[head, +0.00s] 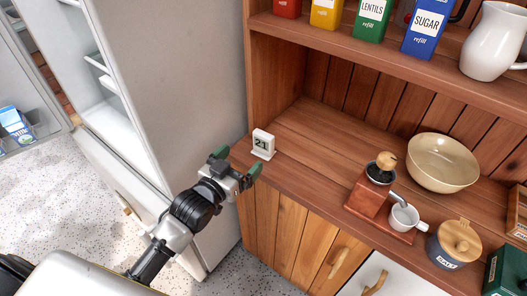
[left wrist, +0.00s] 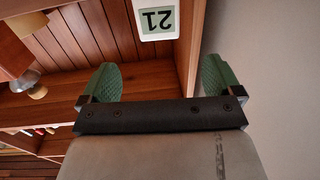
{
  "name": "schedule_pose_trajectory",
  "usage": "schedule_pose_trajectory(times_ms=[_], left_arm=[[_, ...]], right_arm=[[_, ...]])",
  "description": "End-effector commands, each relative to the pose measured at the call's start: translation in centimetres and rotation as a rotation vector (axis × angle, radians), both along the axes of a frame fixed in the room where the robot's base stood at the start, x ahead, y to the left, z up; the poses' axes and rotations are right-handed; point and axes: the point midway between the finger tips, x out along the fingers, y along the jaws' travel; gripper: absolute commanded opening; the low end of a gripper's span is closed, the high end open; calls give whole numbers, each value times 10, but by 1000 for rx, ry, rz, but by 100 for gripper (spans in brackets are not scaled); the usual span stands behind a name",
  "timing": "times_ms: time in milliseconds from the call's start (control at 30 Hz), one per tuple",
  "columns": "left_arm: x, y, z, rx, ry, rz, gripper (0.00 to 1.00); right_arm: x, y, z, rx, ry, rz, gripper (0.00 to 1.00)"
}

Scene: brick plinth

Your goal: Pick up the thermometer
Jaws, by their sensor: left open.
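The thermometer (head: 263,144) is a small white block with a display reading 21. It stands upright on the left end of the wooden counter, near its front edge. It also shows upside down at the top of the left wrist view (left wrist: 156,20), partly cut off by the frame edge. My left gripper (head: 238,162) is open and empty, just left of and in front of the thermometer. In the left wrist view, the thermometer lies beyond the gap between the green fingertips (left wrist: 159,82), apart from both. My right gripper is not in view.
A coffee grinder (head: 369,197), a white cup (head: 404,217), a cream bowl (head: 443,163) and a blue-grey jar (head: 453,246) stand farther right on the counter. An upper shelf (head: 380,48) holds tins and a white jug (head: 492,42).

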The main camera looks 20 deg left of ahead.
Motion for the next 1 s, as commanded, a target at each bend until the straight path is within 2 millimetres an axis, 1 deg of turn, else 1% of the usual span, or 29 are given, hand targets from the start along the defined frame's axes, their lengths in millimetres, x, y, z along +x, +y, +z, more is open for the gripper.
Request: schedule_pose_trajectory(times_ms=[67,233,333,467,567,633,733,833,1000], left_arm=[[9,-3,3,-2,-9,-2,94],[36,-11,3,-2,-7,-1,94],[47,-14,3,-2,-6,-1,94],[54,-16,2,-1,-4,-1,94],[66,-20,2,0,-5,-1,94],[77,-23,1,-1,-5,-1,94],[91,-27,1,-1,-6,-1,94],[99,-30,1,0,-5,-2,94],[101,-30,0,0,-3,-2,94]], right_arm=[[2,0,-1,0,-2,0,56],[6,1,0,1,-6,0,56],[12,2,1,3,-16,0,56],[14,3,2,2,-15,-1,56],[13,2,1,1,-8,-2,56],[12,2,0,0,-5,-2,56],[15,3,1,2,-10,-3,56],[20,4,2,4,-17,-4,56],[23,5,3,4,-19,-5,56]])
